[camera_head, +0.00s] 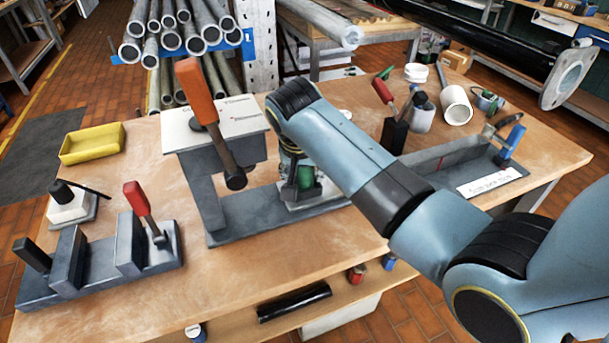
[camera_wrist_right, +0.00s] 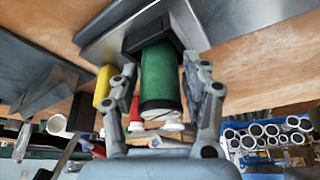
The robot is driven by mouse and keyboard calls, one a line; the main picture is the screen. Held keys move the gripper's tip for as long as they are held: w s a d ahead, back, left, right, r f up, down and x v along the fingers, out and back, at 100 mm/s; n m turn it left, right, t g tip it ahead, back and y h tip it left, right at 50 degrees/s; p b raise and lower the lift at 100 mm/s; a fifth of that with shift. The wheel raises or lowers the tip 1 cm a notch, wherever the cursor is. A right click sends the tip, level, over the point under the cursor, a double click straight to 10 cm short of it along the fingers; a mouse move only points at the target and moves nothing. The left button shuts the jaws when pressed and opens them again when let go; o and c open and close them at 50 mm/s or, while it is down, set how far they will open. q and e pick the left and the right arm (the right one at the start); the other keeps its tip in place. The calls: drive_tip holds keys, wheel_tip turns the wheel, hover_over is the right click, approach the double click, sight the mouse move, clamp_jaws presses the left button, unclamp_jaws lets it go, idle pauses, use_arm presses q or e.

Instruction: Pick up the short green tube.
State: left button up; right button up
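The short green tube (camera_wrist_right: 161,75) shows large in the right wrist view, with one end against a black block (camera_wrist_right: 150,38). In the head view only a small green part of it (camera_head: 305,178) shows, beside my right gripper. My right gripper (camera_wrist_right: 163,85) has its fingers on either side of the tube. The fingers look spread, with a narrow gap at the left finger; contact on the right side is hard to judge. In the head view my forearm and wrist hide much of this area. My left gripper is not in view.
A grey press with a red-orange handle (camera_head: 198,92) stands left of my right gripper. A clamp fixture (camera_head: 100,262), a yellow tray (camera_head: 92,143), a white tube (camera_head: 456,105) and a grey channel fixture (camera_head: 450,163) stand on the wooden table. The table's front middle is clear.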

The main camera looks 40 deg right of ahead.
drive_tip(key=c, duration=0.8)
drive_tip(key=shift+c, duration=0.2)
